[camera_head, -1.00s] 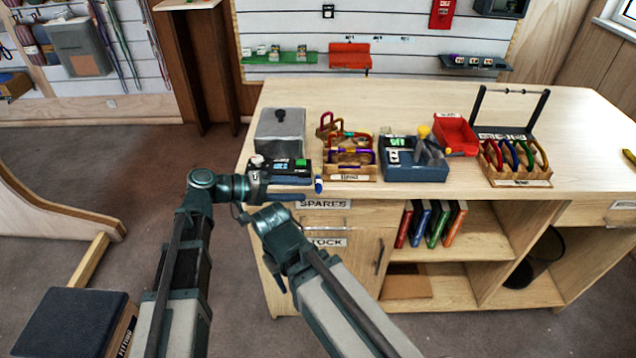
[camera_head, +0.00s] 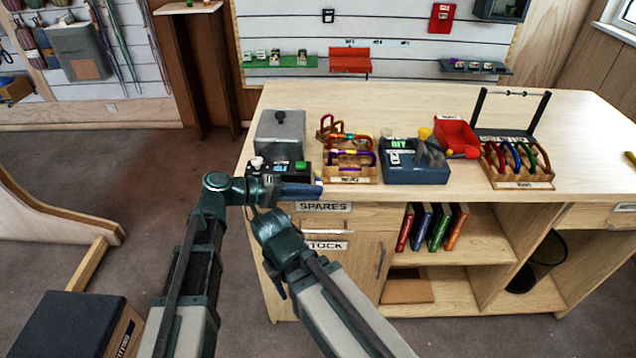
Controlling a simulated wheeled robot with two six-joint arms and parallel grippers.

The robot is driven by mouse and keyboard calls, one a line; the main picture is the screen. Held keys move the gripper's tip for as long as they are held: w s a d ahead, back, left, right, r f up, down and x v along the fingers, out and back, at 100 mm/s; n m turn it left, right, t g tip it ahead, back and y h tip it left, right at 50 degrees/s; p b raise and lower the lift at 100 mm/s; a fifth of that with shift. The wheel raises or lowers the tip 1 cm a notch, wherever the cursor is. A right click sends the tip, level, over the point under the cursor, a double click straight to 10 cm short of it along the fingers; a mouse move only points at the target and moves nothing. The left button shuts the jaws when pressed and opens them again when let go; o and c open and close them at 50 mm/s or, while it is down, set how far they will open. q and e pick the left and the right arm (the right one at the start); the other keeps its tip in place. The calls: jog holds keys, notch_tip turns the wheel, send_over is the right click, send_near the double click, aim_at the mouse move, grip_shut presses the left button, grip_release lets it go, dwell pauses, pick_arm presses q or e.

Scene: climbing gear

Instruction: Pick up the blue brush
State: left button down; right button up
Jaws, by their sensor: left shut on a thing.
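My left gripper (camera_head: 303,190) reaches in from the left at the counter's front left edge. It is shut on the blue brush (camera_head: 318,184), of which only a small end shows at the fingertips. The gripper hides most of the brush. The brush is in front of the small black device with a green button (camera_head: 280,171); I cannot tell whether it still touches the counter. My right arm is bent below, in front of the cabinet, and its gripper cannot be made out.
On the wooden counter (camera_head: 400,112) stand a grey box (camera_head: 280,134), a wooden rack of coloured carabiners (camera_head: 349,172), a blue device (camera_head: 415,173), a red bin (camera_head: 456,137) and another carabiner rack (camera_head: 517,178). The counter's back is clear.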

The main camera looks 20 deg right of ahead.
notch_tip(320, 180, up, 10)
jog(key=p, duration=1)
dwell(0.4)
